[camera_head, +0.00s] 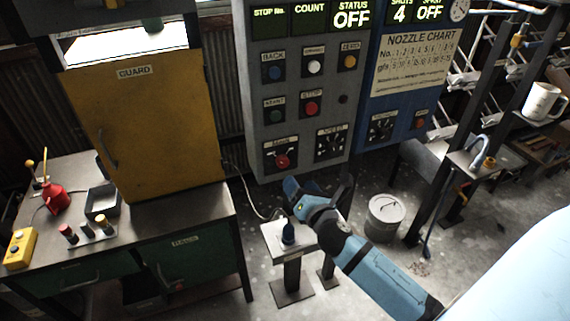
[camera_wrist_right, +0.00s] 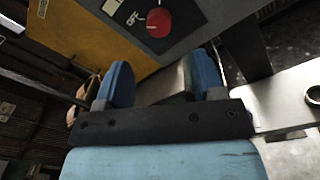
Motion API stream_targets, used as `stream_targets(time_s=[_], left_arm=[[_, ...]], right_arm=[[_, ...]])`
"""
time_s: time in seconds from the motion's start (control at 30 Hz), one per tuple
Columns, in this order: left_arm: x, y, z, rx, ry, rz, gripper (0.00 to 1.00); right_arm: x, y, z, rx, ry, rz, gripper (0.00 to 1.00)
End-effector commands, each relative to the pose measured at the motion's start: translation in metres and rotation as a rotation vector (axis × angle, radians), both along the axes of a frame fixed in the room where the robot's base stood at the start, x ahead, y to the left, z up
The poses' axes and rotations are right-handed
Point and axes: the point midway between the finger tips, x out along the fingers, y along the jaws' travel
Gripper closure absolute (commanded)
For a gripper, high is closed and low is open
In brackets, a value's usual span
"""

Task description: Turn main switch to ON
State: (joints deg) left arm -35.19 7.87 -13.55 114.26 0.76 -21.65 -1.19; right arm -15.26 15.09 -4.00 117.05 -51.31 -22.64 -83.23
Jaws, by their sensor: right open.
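The main switch (camera_head: 282,160) is a red rotary knob on a dark plate at the lower left of the grey control panel (camera_head: 262,130). In the right wrist view the red knob (camera_wrist_right: 158,22) shows at the top, with an "OFF" label beside it. The panel's status display (camera_head: 352,18) reads OFF. My right gripper (camera_head: 316,190) is below the knob in the head view. In the wrist view it (camera_wrist_right: 162,82) is open, with two blue fingers apart and nothing between them, clear of the knob. My left gripper is not in view.
Other buttons sit above the switch, and a speed dial (camera_head: 331,142) is to its right. A yellow guard door (camera_head: 150,130) stands left of the panel. A small pedestal (camera_head: 275,236) and a grey bucket (camera_head: 385,217) stand below.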

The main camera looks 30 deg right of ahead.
Motion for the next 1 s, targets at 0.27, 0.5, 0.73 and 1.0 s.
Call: stream_targets(time_s=[0.27,0.5,0.73,1.0], left_arm=[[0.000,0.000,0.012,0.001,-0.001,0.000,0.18],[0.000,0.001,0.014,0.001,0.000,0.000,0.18],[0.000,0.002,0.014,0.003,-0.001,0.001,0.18],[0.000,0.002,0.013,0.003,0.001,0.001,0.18]], right_arm=[[0.058,-0.010,0.002,0.001,-0.002,0.000,0.38],[0.082,-0.014,0.000,0.000,0.000,0.000,0.38],[0.086,-0.015,0.000,0.001,0.001,0.001,0.38],[0.086,-0.015,0.000,0.001,0.001,0.001,0.72]])
